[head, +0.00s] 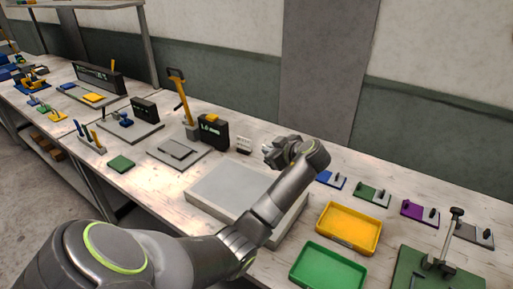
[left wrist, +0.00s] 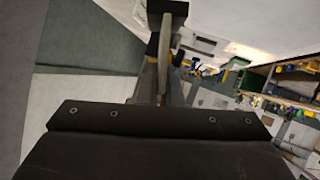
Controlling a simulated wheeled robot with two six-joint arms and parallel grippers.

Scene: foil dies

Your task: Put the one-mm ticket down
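My left gripper (head: 270,149) is raised over the back of the bench, above and behind a grey flat plate. In the left wrist view its fingers (left wrist: 166,60) are close together on a thin pale strip (left wrist: 176,40), seen edge-on. I take this strip to be the one-mm ticket; its print cannot be read. In the head view the ticket is mostly hidden by the gripper. A small white stand or card (head: 244,145) is on the bench just left of the gripper. My right gripper is not in view.
The grey plate (head: 225,188) lies below my arm. A yellow tray (head: 348,228) and a green tray (head: 328,268) are at the right, with blue, green and purple pads behind them.

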